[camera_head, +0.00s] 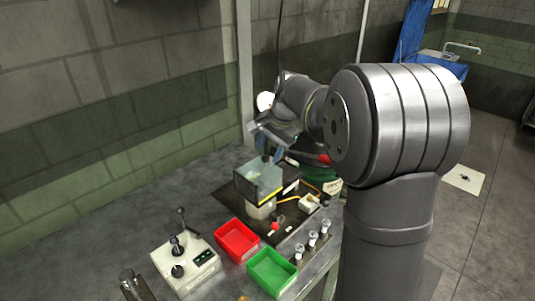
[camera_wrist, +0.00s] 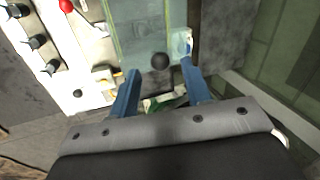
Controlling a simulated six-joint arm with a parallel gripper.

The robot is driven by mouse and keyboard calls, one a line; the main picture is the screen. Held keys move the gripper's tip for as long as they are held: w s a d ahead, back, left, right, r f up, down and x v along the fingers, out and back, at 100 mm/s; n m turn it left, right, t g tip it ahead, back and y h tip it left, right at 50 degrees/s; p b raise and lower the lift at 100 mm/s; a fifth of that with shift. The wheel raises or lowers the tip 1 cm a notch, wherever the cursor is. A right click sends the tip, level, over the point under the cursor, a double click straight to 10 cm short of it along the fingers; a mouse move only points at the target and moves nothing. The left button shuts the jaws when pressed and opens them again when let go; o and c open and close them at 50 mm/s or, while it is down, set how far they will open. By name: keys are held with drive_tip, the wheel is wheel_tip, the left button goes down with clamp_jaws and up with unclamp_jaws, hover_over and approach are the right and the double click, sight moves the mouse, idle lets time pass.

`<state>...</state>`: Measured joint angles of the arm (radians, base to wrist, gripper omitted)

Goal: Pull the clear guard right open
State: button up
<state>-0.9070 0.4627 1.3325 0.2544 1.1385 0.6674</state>
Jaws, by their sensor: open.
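The clear guard (camera_head: 268,180) is a see-through box on the small machine in the middle of the bench. It stands over a pale block (camera_head: 262,209). In the wrist view, the greenish clear guard (camera_wrist: 143,30) fills the upper middle. A dark round knob (camera_wrist: 160,61) shows at its near edge. My gripper (camera_head: 272,157) is above the guard's back edge, pointing down. In the wrist view, my gripper (camera_wrist: 163,71) has its two blue fingers apart, with the knob between their tips in the picture. I cannot tell whether the fingers touch it.
A red bin (camera_head: 237,239) and a green bin (camera_head: 271,271) stand at the front. A control box (camera_head: 186,264) with levers is at left, and several bolts (camera_head: 312,242) stand at right. A red knob (camera_head: 275,227) is near the machine.

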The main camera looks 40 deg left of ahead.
drive_tip(key=shift+x, duration=0.95)
drive_tip(key=shift+c, duration=0.2)
clamp_jaws()
drive_tip(key=w, duration=1.1)
drive_tip(key=shift+w, duration=0.15)
drive_tip(key=shift+o, duration=0.2)
unclamp_jaws()
drive_tip(key=shift+r, duration=0.1)
drive_tip(key=s+v, duration=0.1)
drive_tip(key=v, duration=1.6)
drive_tip(key=shift+w, duration=0.45)
